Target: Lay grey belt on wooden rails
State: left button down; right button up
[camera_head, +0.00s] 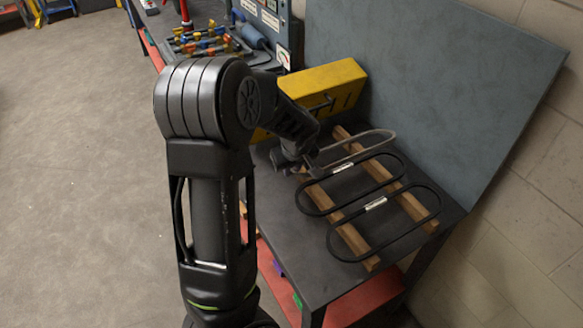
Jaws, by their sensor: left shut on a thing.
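The grey belt (366,143) is a thin oval loop at the far end of the two wooden rails. My left gripper (309,168) is shut on its left end. The belt's right part reaches over the far ends of the rails; whether it touches them I cannot tell. The left wooden rail (349,234) and right wooden rail (412,206) lie on the dark table (310,268). Two black belts, a middle one (312,210) and a near one (357,261), lie across the rails. My right gripper does not show.
A yellow case (337,78) stands behind the rails. A blue-grey panel (440,80) leans along the table's right side. Small coloured parts and a blue device (256,37) are at the back. My left arm hides the table's left part.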

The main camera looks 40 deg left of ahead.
pick_arm(q)
jog(key=shift+f, duration=0.2)
jog(key=c, duration=1.4)
grip_release()
jog(key=shift+r, duration=0.1)
jog(key=shift+d+r, duration=0.1)
jog(key=shift+r, duration=0.25)
jog(key=b+v, duration=0.1)
jog(key=v, duration=1)
jog(key=shift+s+r, duration=0.1)
jog(key=shift+r, duration=0.15)
jog(key=shift+o, duration=0.2)
